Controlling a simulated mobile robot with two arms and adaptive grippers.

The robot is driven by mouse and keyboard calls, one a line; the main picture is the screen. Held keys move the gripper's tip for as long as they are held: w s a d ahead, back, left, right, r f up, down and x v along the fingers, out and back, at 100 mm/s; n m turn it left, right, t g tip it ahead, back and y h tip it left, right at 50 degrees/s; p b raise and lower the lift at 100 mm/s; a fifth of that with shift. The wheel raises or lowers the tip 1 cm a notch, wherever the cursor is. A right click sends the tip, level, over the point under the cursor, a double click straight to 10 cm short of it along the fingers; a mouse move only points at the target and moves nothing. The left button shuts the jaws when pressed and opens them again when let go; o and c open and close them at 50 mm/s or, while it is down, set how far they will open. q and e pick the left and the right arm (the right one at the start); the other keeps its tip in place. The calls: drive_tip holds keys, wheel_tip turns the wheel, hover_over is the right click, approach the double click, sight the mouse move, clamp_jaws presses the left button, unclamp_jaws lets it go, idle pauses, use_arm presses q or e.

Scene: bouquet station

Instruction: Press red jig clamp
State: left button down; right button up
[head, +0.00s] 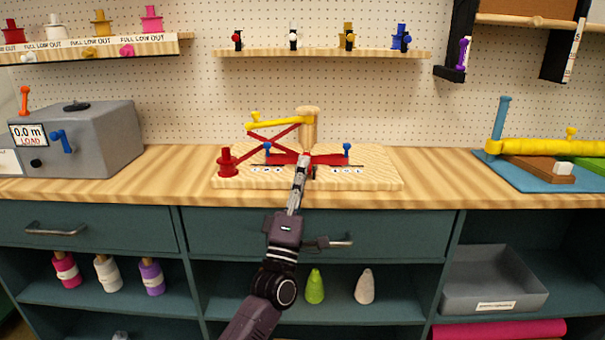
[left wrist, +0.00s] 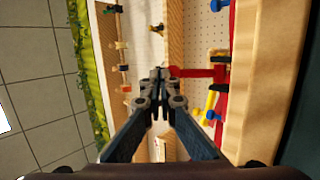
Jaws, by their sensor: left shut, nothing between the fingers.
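The jig stands on a light wooden board (head: 380,178) on the bench. Its red clamp (head: 283,159) has a low red bar, thin crossed red arms and a round red knob (head: 227,164) at the left. A yellow lever (head: 280,123) lies above it beside a wooden post (head: 309,128). My left gripper (head: 304,160) is shut and empty, its tips in front of the red bar, partly hiding it. In the left wrist view, the shut tips (left wrist: 158,74) are close beside a red bar (left wrist: 198,72); I cannot tell whether they touch. My right gripper is not in view.
A grey box with a load display (head: 78,140) stands on the left. A blue board with a yellow bar (head: 545,147) is at the right. A shelf (head: 320,54) with coloured pegs hangs behind. The bench top (head: 430,180) is clear on both sides of the jig.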

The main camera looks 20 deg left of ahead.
use_arm(q)
drive_tip(key=shift+x, duration=1.3)
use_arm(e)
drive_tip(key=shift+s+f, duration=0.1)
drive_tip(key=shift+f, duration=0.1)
use_arm(q)
drive_tip(key=shift+a+r, duration=0.15)
drive_tip(key=shift+a, duration=0.1)
drive_tip(key=shift+s, duration=0.1)
